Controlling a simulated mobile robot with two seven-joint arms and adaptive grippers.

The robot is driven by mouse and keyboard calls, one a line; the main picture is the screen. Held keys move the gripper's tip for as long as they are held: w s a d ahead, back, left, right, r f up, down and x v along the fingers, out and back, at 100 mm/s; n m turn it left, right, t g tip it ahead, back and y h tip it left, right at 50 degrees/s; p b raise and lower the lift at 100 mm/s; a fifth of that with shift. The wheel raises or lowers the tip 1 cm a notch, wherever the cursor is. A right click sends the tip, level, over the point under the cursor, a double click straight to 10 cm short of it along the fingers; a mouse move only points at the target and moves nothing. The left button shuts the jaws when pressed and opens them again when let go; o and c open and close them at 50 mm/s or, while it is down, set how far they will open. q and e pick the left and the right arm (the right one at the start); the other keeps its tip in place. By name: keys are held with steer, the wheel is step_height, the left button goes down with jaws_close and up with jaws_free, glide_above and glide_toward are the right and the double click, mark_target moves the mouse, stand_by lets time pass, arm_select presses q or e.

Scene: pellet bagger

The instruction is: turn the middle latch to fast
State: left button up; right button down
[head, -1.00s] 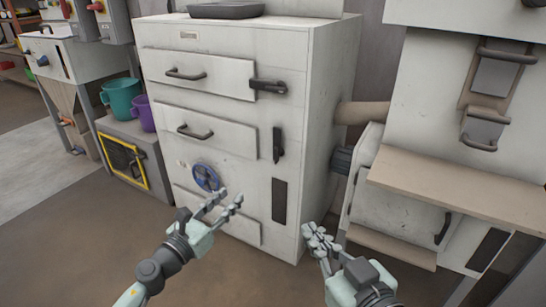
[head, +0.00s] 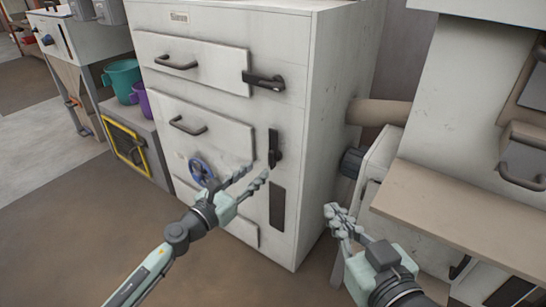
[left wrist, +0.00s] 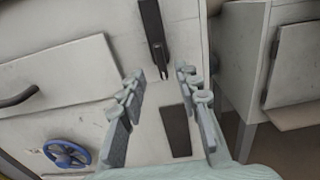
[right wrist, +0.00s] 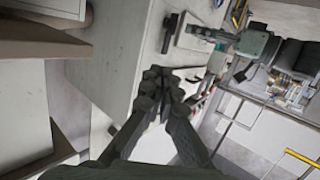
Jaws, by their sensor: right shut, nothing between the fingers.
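The middle latch (head: 273,148) is a black handle standing upright on the white cabinet's front, right of the middle door (head: 205,130). In the left wrist view the latch (left wrist: 154,40) hangs just beyond the fingertips, near the gap between them. My left gripper (head: 254,178) is open and empty, just below and left of the latch; I see no clear contact. My right gripper (head: 334,216) is shut and empty, right of the cabinet and away from the latch. It also shows closed in the right wrist view (right wrist: 160,76). I cannot read any "fast" marking.
An upper latch (head: 264,81) lies horizontal by the top door. A dark slot plate (head: 277,206) is below the middle latch. A blue handwheel (head: 199,172) is left of my left gripper. A tan shelf (head: 470,215) juts out at the right, near my right arm.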

mark_target(269, 160)
arm_select(q)
steer(key=x, duration=0.5)
steer(key=shift+w+d, duration=0.1)
steer(key=shift+d, duration=0.05)
steer(key=shift+w+d, duration=0.45)
steer(key=shift+w, duration=0.15)
arm_select(e)
steer(key=shift+a+r+t+y, duration=0.2)
steer(key=shift+a+r+t, duration=0.1)
steer(key=shift+r, duration=0.3)
steer(key=shift+a+r+t+y, duration=0.2)
steer(key=shift+a+r+t, duration=0.1)
steer(key=shift+r, duration=0.25)
arm_select(q)
jaws_close()
